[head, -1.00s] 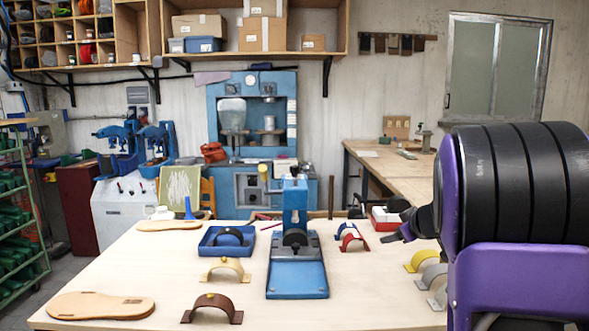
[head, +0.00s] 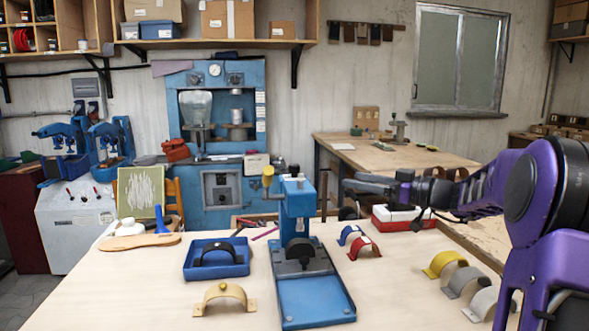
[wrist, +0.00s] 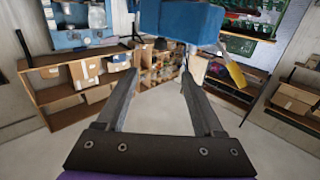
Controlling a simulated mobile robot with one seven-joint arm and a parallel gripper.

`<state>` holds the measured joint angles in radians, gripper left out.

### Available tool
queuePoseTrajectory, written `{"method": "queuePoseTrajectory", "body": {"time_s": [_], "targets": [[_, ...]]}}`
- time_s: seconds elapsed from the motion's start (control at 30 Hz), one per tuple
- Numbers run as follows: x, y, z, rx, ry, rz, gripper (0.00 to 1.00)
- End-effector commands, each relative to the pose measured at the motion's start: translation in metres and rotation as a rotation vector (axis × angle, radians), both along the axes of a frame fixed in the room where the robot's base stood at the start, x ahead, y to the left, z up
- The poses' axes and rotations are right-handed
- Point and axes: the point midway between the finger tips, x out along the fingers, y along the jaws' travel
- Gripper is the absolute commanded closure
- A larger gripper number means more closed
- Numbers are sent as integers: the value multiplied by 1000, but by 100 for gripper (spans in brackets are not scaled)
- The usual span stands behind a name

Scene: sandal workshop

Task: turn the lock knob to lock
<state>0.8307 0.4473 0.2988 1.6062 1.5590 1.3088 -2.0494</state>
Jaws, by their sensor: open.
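The blue press (head: 297,206) stands on the light worktable, with a flat blue base plate toward me. A yellow-ended lever (head: 268,174) rises at the left of its head, and a small dark piece (head: 294,170) shows on top. I cannot tell which part is the lock knob. My gripper (head: 352,182) is open and empty, to the right of the press head at about its height, apart from it. In the wrist view, the fingers of my gripper (wrist: 160,74) are spread, with the blue press head (wrist: 182,20) beyond them and the yellow lever end (wrist: 235,74) to the right.
A blue tray (head: 190,272) with a dark arched piece lies left of the press. Arched straps in tan (head: 224,298), red (head: 365,247) and yellow (head: 443,263) stand around. A red and white box (head: 396,219) is below my arm.

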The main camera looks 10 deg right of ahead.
Motion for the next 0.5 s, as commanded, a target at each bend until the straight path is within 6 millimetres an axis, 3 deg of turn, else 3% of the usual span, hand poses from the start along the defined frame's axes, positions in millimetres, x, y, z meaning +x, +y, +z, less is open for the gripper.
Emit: {"method": "queuePoseTrajectory", "body": {"time_s": [0.17,0.5], "targets": [[10,12,1,4,-4,7,31],[60,63,0,4,-1,7,31]]}}
